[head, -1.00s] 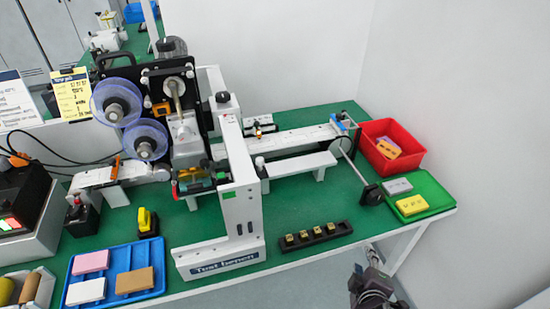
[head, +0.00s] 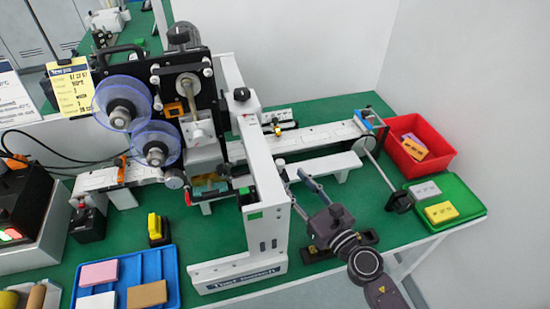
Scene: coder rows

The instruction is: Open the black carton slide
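The coder machine (head: 262,195) stands on the green table with a white guide track (head: 320,136) running to the right. A small black part with a yellow-and-white piece (head: 277,128) sits on the track; I cannot tell for certain whether this is the carton slide. Another black block (head: 398,203) is at the end of a thin rod at the right. My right gripper (head: 293,172) reaches in from the lower right, its two fingers apart beside the machine's white front upright and below the short white rail. It appears to hold nothing. My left gripper is out of view.
A red bin (head: 440,160) and a green tray (head: 468,198) with small boxes stand right. A blue tray (head: 170,268) with blocks is front left. Green tabletop shows between rail and trays.

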